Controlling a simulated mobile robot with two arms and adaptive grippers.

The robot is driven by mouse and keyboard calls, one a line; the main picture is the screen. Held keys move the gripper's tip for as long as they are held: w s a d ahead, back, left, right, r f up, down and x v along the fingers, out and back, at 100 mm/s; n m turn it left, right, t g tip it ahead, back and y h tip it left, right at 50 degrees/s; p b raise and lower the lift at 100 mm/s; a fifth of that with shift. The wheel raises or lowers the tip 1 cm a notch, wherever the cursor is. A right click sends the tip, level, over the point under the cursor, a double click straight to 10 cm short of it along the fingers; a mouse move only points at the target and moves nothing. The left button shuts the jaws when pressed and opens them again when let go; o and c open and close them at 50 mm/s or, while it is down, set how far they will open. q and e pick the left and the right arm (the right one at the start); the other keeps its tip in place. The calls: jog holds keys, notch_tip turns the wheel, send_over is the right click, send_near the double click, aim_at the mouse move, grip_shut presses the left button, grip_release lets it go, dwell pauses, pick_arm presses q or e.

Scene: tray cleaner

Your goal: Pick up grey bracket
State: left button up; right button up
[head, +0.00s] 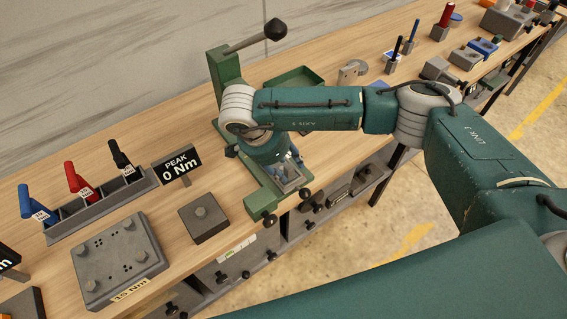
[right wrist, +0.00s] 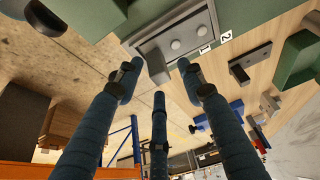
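The grey bracket (head: 291,183) sits low on the green press fixture (head: 226,85), partly hidden by my right gripper (head: 287,165). In the right wrist view the grey bracket (right wrist: 172,42) shows as a plate with two round studs or bolts, lying on the green base close beyond the fingertips. My right gripper (right wrist: 158,75) has its three blue fingers spread apart with nothing between them. Whether a fingertip touches the bracket cannot be told. My left gripper is not in view.
The fixture has a long lever (head: 256,39) with a dark knob. A PEAK 0 Nm display (head: 181,164), a grey block (head: 204,218), a bolted plate (head: 119,259) and a rack of coloured-handled tools (head: 101,206) stand at left. A green tray (head: 295,78) lies behind my arm.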

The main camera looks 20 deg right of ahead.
jog(key=shift+d+f, duration=0.15)
jog(key=shift+f, duration=0.25)
grip_shut()
jog(key=shift+r, duration=0.1)
jog(key=shift+w, duration=0.1)
